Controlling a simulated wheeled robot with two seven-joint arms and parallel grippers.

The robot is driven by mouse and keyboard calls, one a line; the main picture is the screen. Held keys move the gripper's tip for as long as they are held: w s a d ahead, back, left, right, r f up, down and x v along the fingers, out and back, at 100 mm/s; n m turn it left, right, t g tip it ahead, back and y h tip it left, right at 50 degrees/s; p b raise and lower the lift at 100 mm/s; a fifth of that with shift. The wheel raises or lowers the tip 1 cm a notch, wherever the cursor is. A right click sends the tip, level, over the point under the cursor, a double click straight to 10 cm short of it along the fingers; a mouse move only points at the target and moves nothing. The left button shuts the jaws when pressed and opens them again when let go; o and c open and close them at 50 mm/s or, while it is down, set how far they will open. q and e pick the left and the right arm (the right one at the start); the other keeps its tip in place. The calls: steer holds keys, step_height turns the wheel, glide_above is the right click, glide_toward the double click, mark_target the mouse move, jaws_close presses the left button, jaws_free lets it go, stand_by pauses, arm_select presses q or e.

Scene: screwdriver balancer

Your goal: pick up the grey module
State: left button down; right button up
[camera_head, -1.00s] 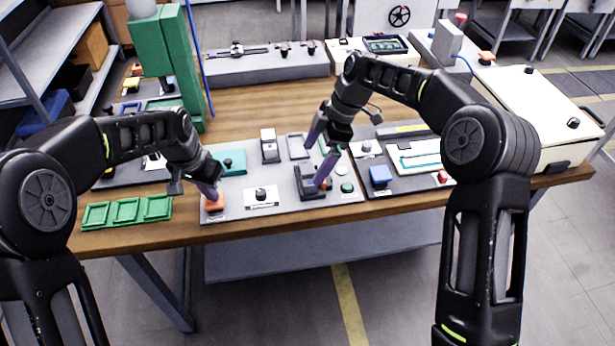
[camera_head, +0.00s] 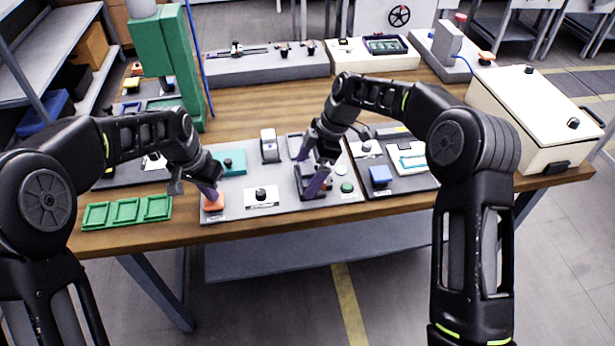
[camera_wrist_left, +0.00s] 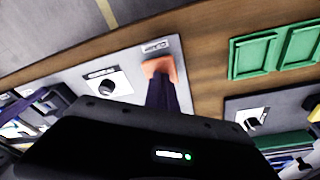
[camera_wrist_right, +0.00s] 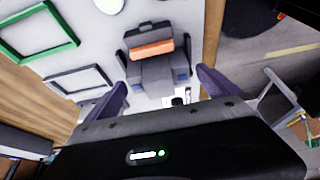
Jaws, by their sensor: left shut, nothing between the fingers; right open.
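A dark grey block with an orange band (camera_wrist_right: 152,50) lies ahead of my right gripper in the right wrist view; I take it as the grey module. In the head view this dark grey block (camera_head: 303,180) is partly hidden by the right fingers. My right gripper (camera_head: 305,177) is open, its two purple fingers spread on either side of the block. I cannot tell whether they touch it. My left gripper (camera_head: 214,193) is shut and empty, its fingertips at the orange button block (camera_head: 213,203) at the board's front left; contact is unclear.
The light grey board (camera_head: 235,212) also carries a black knob on a white plate (camera_head: 261,196), a teal block (camera_head: 233,162) and a green button (camera_head: 347,187). Green trays (camera_head: 126,210) lie at left. A dark board with a blue block (camera_head: 380,176) is at right.

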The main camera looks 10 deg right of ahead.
mark_target(307, 169)
steer(key=shift+c, duration=0.6)
